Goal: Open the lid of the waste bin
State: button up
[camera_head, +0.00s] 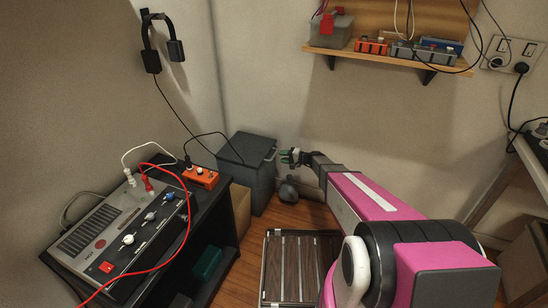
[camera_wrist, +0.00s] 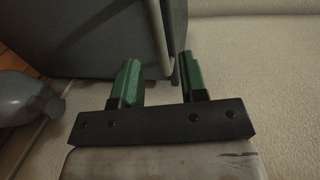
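The waste bin (camera_head: 258,184) is a dark grey box standing on the floor against the back wall. Its lid (camera_head: 243,148) looks shut. A thin bar-like handle (camera_head: 271,154) shows at its right edge. My gripper (camera_head: 285,156) is just right of the bin at about lid height. In the wrist view, my gripper (camera_wrist: 158,60) has its two green fingers apart. The bin (camera_wrist: 95,40) fills the upper left there, and a grey bar (camera_wrist: 158,32) appears between the fingers. I cannot tell whether they touch it.
A round grey bottle-like object (camera_head: 288,192) lies on the floor below my gripper; it also shows in the wrist view (camera_wrist: 25,98). A black table (camera_head: 222,216) with electronic gear stands left. A slatted crate (camera_head: 290,262) is on the floor in front. A wooden shelf (camera_head: 385,53) hangs above.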

aim_at(274, 156)
jog(key=x, duration=0.6)
jog(key=shift+s, duration=0.1)
grip_shut()
